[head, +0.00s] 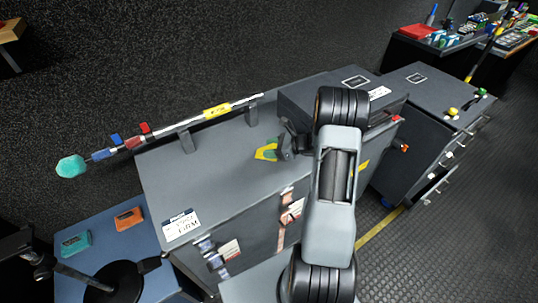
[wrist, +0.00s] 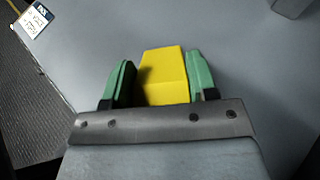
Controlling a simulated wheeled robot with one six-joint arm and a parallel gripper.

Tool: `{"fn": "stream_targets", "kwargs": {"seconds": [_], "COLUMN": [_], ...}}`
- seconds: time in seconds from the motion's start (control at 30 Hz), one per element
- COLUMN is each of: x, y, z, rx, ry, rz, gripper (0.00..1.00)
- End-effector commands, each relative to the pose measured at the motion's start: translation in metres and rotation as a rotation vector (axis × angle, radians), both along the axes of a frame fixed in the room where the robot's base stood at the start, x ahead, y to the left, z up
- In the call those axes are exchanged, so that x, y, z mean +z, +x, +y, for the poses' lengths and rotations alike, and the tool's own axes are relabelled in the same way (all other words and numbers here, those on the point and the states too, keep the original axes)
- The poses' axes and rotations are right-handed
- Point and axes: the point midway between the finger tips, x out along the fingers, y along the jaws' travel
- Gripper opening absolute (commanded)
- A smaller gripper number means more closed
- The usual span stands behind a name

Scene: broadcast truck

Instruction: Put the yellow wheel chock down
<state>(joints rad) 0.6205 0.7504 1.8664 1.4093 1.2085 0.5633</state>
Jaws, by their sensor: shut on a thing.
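The yellow wheel chock (wrist: 163,75) is a block with a sloped face, held between the two green fingers of my gripper (wrist: 160,85) in the wrist view. In the head view the chock (head: 262,154) shows as a small yellow patch beside my gripper (head: 270,151), over the grey top of the long cabinet (head: 220,160). My gripper is shut on the chock. I cannot tell whether the chock touches the cabinet top or hangs just above it. My arm hides part of the cabinet's right side.
A pole with a teal end (head: 71,166) lies on brackets along the cabinet's back edge. A white label (head: 181,225) is at the front left corner. A raised dark case (head: 300,98) stands at the right end. The cabinet top left of my gripper is clear.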

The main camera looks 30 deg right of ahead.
Motion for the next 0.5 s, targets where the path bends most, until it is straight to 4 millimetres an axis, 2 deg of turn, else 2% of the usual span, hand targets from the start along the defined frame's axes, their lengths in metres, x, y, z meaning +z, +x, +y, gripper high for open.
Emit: {"fn": "stream_targets", "kwargs": {"seconds": [0.07, 0.23, 0.5], "x": [-0.009, -0.030, -0.037], "y": [0.005, 0.004, 0.004], "z": [0.005, 0.003, 0.003], "rx": [0.002, 0.000, 0.000], "ry": [0.001, 0.001, 0.000], "rz": [0.002, 0.003, 0.000], "gripper": [0.27, 0.27, 0.27]}}
